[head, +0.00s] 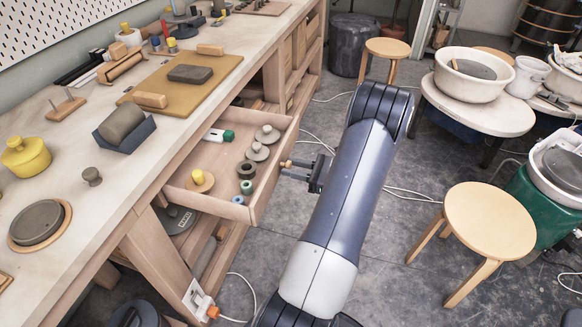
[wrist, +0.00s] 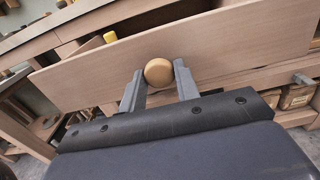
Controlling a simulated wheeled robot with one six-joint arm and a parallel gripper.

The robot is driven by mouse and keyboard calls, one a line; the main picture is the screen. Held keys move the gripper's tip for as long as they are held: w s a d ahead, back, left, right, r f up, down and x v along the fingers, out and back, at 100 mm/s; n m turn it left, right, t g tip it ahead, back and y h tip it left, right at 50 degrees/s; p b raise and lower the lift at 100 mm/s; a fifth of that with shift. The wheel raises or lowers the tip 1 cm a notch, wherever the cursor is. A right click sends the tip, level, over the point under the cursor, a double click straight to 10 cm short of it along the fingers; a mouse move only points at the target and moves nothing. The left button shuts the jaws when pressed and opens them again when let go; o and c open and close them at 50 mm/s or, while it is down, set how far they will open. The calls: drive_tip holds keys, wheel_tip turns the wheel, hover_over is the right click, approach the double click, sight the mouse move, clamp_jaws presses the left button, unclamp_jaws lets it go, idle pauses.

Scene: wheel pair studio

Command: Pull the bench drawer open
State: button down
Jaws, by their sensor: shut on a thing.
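The bench drawer (head: 228,207) is pulled well out from under the bench top in the head view. Its wooden front (wrist: 225,52) fills much of the wrist view. The round wooden knob (wrist: 158,72) on that front sits between my two fingers in the wrist view. My gripper (head: 292,169) is at the drawer front in the head view, shut on the knob; it also shows in the wrist view (wrist: 159,82). Inside the drawer lie a green-capped tube (head: 222,135), grey lidded discs (head: 262,144), a yellow-knobbed disc (head: 200,181) and small rings.
The long bench top (head: 150,190) holds clay blocks, a yellow pot (head: 25,157) and a wooden board (head: 222,67). A round stool (head: 490,219) stands to the right, with a pottery wheel table (head: 480,115) behind it. Cables cross the floor. Bare floor lies around my arm.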

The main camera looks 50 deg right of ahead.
drive_tip(key=c, duration=1.1)
unclamp_jaws()
drive_tip(key=v, duration=1)
drive_tip(key=shift+s+d, duration=0.15)
drive_tip(key=shift+s, duration=0.2)
drive_tip(key=shift+w, duration=0.15)
drive_tip(key=x, duration=1.1)
